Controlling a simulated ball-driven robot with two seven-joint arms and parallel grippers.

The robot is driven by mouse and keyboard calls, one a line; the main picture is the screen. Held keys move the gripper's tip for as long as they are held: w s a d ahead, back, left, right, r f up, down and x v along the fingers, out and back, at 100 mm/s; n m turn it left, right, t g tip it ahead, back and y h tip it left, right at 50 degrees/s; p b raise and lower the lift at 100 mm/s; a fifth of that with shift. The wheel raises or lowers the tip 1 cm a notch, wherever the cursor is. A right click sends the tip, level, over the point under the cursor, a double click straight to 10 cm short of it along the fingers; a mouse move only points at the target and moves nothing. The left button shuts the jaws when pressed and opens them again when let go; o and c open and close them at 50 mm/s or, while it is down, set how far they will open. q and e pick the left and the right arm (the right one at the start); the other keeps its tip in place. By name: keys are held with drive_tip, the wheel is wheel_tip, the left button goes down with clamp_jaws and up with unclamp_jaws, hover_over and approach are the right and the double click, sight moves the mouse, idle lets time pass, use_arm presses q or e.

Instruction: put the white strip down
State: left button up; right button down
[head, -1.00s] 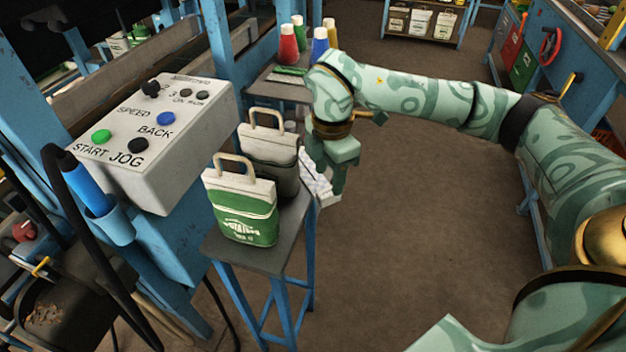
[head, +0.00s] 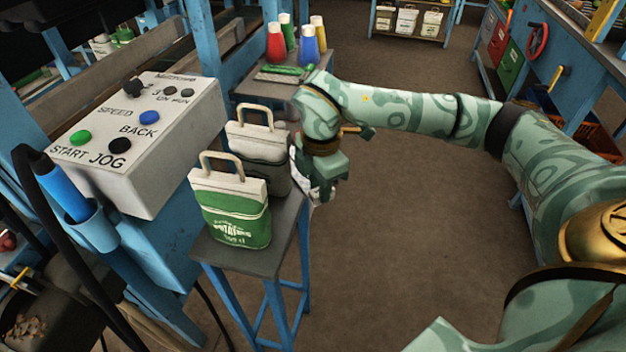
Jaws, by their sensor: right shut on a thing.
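My right gripper (head: 322,182) points down at the right edge of a small grey stand (head: 262,262), beside the rear sack. It is shut on the white strip (head: 296,160). Only small pale parts of the strip show, between the sack and my fingers; the rest is hidden behind my gripper. I cannot tell whether the strip touches the stand. My left gripper is not in view.
A green and white sack (head: 230,208) and a grey and white sack (head: 260,150) stand upright on the stand. A control box (head: 145,140) is to the left. Colored thread cones (head: 277,45) stand on a shelf behind. The floor at right is clear.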

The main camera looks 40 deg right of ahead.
use_arm(q)
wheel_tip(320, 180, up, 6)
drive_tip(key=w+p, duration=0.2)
drive_tip(key=p, duration=0.4)
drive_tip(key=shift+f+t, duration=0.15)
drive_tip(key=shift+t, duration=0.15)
use_arm(e)
wheel_tip(320, 180, up, 18)
